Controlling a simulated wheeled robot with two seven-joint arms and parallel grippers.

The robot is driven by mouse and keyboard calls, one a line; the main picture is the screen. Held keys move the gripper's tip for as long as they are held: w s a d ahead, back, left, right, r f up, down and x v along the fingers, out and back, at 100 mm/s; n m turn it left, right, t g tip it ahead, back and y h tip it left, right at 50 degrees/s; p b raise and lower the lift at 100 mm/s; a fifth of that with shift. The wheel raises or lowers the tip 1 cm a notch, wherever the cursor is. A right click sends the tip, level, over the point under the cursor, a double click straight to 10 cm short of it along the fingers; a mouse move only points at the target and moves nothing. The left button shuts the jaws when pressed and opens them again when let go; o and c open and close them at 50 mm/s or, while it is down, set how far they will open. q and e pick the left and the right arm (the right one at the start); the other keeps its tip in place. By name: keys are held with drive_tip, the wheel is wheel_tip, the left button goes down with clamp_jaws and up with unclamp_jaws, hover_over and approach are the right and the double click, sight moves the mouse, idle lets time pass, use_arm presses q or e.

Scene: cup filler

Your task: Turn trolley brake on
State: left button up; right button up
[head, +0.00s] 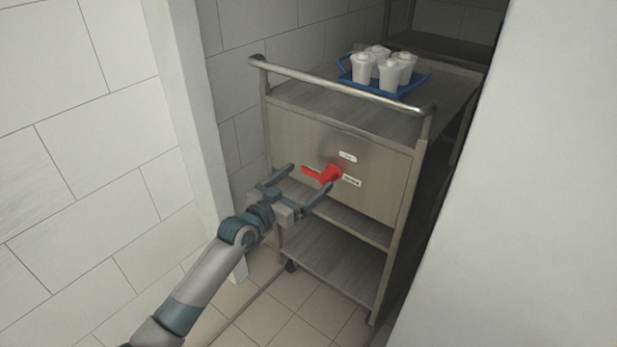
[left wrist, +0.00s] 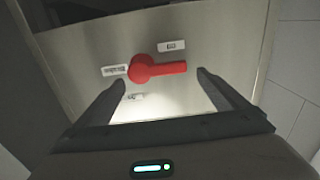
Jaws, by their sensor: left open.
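The trolley (head: 340,160) is a metal cart with a push bar, a front panel and lower shelves. A red brake lever (head: 323,174) is mounted on its front panel, with its handle pointing left in the head view. In the left wrist view the red lever (left wrist: 158,70) points right, with small white labels around its pivot. My left gripper (head: 308,177) is open and empty in front of the panel. In the wrist view the lever lies beyond and between its fingers, and I cannot tell whether they touch it. My right gripper is not in view.
A blue tray (head: 416,82) with several white cups (head: 362,68) stands on the trolley's top. The push bar (head: 340,84) runs above the panel. White walls (head: 530,190) stand close on both sides. Tiled floor (head: 290,312) shows in front.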

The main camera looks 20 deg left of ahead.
use_arm(q)
drive_tip(key=shift+x, duration=1)
drive_tip(key=c, duration=1.5)
